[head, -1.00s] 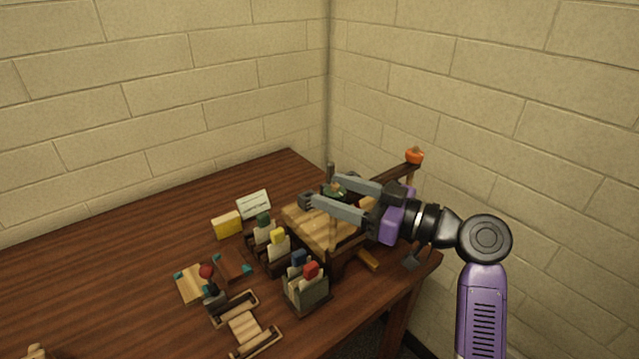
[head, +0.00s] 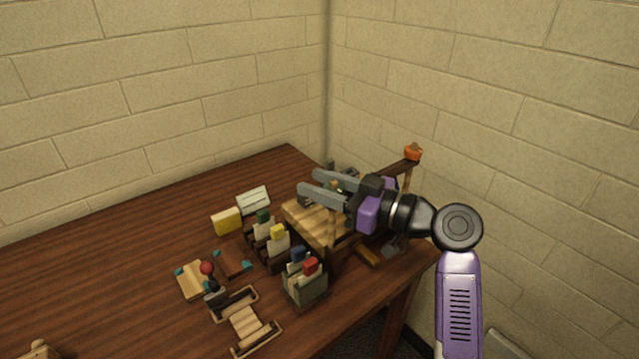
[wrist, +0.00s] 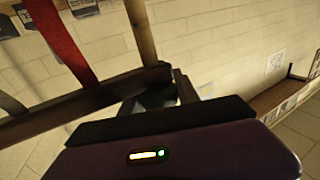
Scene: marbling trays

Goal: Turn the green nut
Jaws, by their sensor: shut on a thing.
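The green nut (head: 336,185) shows only as a small patch between the fingers of my gripper (head: 308,181), at the back of a wooden press-like stand (head: 312,222). My gripper comes in from the right, low over the stand. Its two grey fingers lie on either side of the nut and are shut on it. The fingers and the purple wrist hide most of the nut and whatever is under it. In the wrist view I cannot make out the nut.
An orange knob (head: 413,153) tops a post at the right. Blocks with coloured tops, including a red one (head: 309,265), stand in front of the stand. A yellow block (head: 227,221) and a white card (head: 253,199) are left. The table's left side is mostly clear.

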